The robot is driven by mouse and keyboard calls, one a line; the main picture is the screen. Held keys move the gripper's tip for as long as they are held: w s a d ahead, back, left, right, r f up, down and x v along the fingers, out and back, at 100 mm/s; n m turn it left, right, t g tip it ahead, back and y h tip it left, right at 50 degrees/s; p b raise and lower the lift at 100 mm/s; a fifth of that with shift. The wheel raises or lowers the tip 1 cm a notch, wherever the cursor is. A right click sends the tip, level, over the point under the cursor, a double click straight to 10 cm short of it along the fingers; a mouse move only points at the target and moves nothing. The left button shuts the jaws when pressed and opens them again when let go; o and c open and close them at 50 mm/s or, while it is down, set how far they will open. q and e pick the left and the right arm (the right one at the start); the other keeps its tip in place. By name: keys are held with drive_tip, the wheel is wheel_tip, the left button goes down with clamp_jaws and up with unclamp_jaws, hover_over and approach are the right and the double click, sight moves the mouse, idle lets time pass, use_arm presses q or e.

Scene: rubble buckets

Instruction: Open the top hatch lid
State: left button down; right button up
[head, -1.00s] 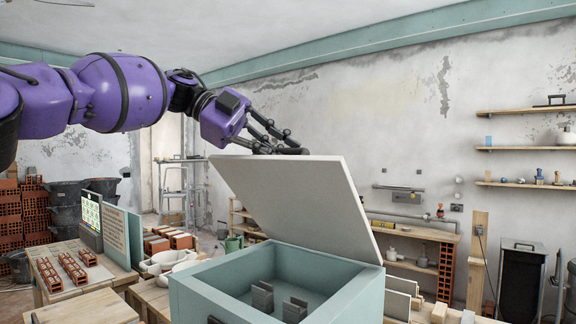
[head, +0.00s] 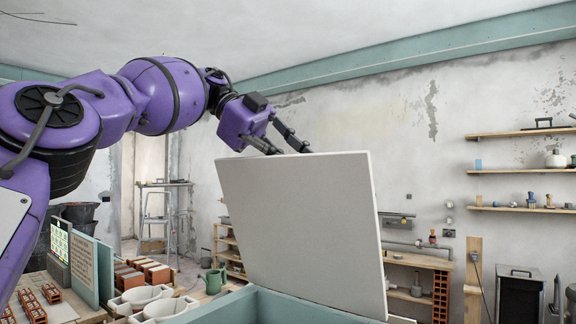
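The hatch lid (head: 298,225) is a flat, pale panel in the head view. It stands steeply raised, close to upright, above the pale green box (head: 262,308), whose rim shows at the bottom of the picture. My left gripper (head: 288,146) is at the lid's upper edge, near its top left part. Its dark fingers are spread apart. Part of the fingers lies close to or behind the edge, so I cannot tell exact contact. The box interior is mostly out of the picture. My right gripper is not in view.
A wooden shelf unit (head: 417,263) stands behind the lid on the right. Wall shelves (head: 520,133) hold small items further right. White buckets (head: 150,298), a green watering can (head: 214,280) and bricks (head: 143,273) are at the left. A ladder (head: 157,222) stands at the back.

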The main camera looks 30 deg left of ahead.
use_arm(q)
drive_tip(key=shift+f, duration=0.1)
drive_tip(key=c, duration=1.9)
unclamp_jaws()
drive_tip(key=shift+o, duration=0.3)
drive_tip(key=shift+a, duration=0.1)
